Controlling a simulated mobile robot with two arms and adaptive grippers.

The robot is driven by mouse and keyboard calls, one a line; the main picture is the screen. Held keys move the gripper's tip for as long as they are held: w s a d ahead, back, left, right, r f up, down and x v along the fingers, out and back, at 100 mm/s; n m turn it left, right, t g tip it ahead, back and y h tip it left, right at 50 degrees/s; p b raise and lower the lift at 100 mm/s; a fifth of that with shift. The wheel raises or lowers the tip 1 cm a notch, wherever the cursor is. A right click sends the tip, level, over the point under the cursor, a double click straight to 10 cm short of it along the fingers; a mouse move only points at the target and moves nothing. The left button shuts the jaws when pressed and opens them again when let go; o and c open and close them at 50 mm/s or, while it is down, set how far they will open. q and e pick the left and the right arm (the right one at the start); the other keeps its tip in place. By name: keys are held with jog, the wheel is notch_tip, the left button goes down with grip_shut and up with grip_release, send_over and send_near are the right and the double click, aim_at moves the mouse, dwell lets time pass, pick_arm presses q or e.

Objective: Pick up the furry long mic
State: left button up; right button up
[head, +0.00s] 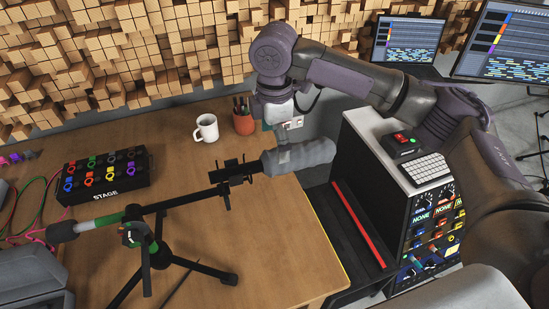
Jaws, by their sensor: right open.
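The furry long mic (298,156) is a grey, fuzzy cylinder lying nearly level at the right end of a black boom. My right gripper (286,138) points down just above and behind the mic, open. Its fingertips are partly hidden behind the mic, and I cannot tell whether they touch it. My left gripper is not in view.
A white mug (206,128) and a brown pen cup (243,120) stand behind the mic. A black stage box (105,175) with colored connectors is at left. A rack (425,225) stands to the right. Wooden blocks cover the back wall. The table's front right is clear.

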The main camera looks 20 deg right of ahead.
aim_at(274, 152)
jog(key=shift+w+f, duration=0.25)
jog(key=shift+f, duration=0.35)
jog(key=shift+w+f, duration=0.25)
jog(key=shift+f, duration=0.35)
jog(key=shift+s+f+p, duration=0.25)
jog(key=shift+f+p, duration=0.25)
jog(key=f, duration=0.1)
jog(key=f+p, duration=0.1)
jog(key=f, duration=0.1)
jog(key=shift+s+f, duration=0.25)
jog(key=shift+s, duration=0.05)
jog(key=shift+w+f, duration=0.15)
jog(key=shift+f, duration=0.3)
jog(key=shift+r, duration=0.1)
jog(key=c, duration=1.4)
